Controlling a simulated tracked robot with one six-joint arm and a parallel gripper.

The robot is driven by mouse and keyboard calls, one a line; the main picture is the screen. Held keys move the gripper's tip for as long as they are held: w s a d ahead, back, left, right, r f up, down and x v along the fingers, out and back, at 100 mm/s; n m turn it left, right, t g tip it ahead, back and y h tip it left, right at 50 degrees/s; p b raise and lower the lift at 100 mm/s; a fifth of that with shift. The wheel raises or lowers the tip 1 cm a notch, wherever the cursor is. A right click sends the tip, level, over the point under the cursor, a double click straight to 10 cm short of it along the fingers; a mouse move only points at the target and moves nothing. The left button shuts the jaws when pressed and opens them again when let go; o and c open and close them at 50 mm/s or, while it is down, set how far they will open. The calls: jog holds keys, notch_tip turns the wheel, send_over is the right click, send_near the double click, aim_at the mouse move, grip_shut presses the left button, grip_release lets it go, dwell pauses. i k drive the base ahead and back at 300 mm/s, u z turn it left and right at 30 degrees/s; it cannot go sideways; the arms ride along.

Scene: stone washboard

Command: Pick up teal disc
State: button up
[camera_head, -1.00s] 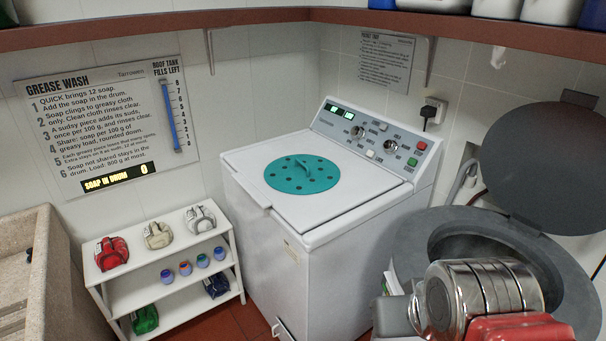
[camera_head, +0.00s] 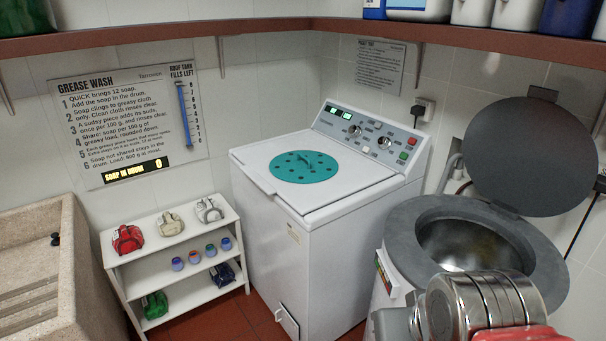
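The teal disc (camera_head: 303,167) lies flat on the white lid of the washing machine (camera_head: 262,180). It is round, with several dark holes and a raised handle in its middle. In the lower right of the head view is a part of my arm, silver and red, in front of the grey drum machine. The fingertips of my gripper do not show, and no part of my arm touches the disc.
A grey round drum (camera_head: 401,222) with its lid (camera_head: 535,155) raised stands right of the washer. A white shelf (camera_head: 190,248) with folded cloths and small jars stands left. A stone basin (camera_head: 45,275) is at far left. A red-brown shelf (camera_head: 240,28) runs above.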

aim_at(298, 167)
jog(key=k, duration=0.8)
jog(key=u, duration=0.45)
jog(key=i, duration=0.65)
jog(key=u, duration=0.65)
jog(key=i, duration=2.2)
jog(key=z, duration=0.5)
